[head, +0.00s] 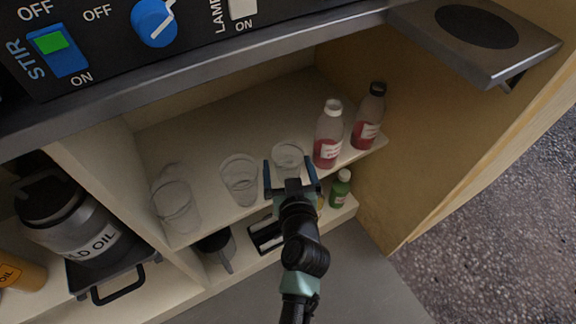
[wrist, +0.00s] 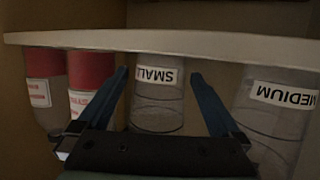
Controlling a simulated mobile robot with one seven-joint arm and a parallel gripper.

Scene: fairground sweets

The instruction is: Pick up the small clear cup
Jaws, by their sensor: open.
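The small clear cup (head: 288,153) stands on the cupboard's upper shelf, the rightmost of the clear cups. In the wrist view, which is upside down, the same small clear cup (wrist: 157,108) bears a label reading SMALL. My gripper (head: 290,172) is open at the shelf's front, with the cup directly ahead. In the wrist view the fingers of my gripper (wrist: 161,80) show on either side of the cup, with visible gaps. I cannot tell how far the fingertips reach past it. In the head view my gripper hides the cup's lower part.
A medium clear cup (head: 240,180) and a larger clear cup (head: 176,206) stand to the left on the shelf (head: 213,128). Two red-liquid bottles (head: 328,135) (head: 367,117) stand close on the right. A green bottle (head: 340,188) is below. The control panel (head: 110,45) overhangs the shelf.

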